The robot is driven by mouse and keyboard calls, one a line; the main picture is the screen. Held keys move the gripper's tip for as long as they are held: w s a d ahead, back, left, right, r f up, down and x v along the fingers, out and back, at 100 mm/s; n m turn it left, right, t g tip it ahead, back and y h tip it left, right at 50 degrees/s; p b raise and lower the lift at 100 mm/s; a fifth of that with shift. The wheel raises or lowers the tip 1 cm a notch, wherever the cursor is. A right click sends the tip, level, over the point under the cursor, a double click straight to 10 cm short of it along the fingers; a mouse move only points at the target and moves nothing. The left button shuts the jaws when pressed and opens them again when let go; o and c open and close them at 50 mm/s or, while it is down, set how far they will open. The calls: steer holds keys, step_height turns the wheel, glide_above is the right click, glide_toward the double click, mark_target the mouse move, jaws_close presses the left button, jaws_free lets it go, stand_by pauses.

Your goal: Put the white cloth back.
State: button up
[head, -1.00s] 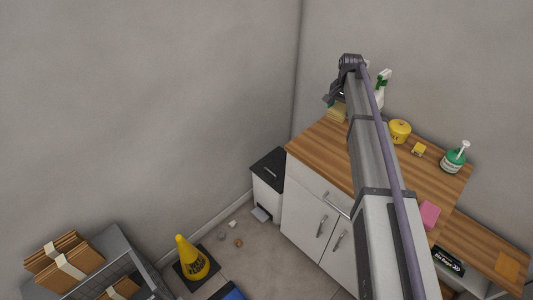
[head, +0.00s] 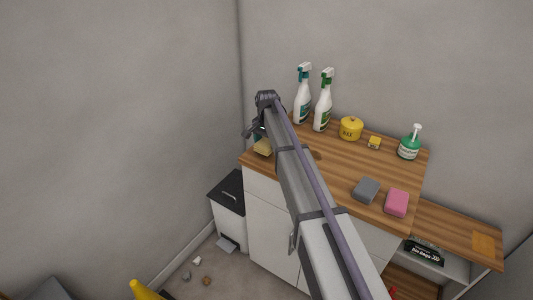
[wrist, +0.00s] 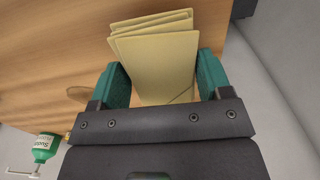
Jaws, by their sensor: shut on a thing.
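My gripper (wrist: 163,78) has green fingers, shut on a pale yellow, layered piece that looks like a folded cloth (wrist: 165,60). It looks more cream than white. In the wrist view, its layers fan out slightly at the far end, above the wooden counter. In the head view, my gripper (head: 253,131) is over the counter's left end, with the pale yellow cloth (head: 263,148) just below it. I cannot tell whether the cloth touches the counter. No other cloth is clearly in view.
The wooden counter (head: 330,178) holds two spray bottles (head: 323,105), a yellow pot (head: 350,129), a small yellow box (head: 374,143), a green pump bottle (head: 409,148), a grey sponge (head: 366,189) and a pink sponge (head: 397,202). A bin (head: 229,200) stands left of the cabinet.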

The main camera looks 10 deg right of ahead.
mark_target(267, 142)
step_height(267, 142, down, 3)
steer(key=shift+w+r+b, duration=0.1)
steer(key=shift+b, duration=0.55)
steer(key=shift+r, duration=0.2)
steer(key=shift+f, duration=0.2)
steer(key=o, duration=0.8)
steer(key=shift+r, duration=0.15)
step_height(267, 142, up, 12)
steer(key=p, duration=1.3)
steer(key=s+n, duration=0.3)
steer(key=s, duration=0.9)
steer(key=s+n, duration=0.3)
steer(key=s, duration=0.8)
steer(key=s+n, duration=0.2)
steer(key=s, duration=1)
steer(key=shift+s+d+n+b, duration=0.15)
steer(key=shift+s+n+b, duration=0.15)
steer(key=shift+n, duration=0.1)
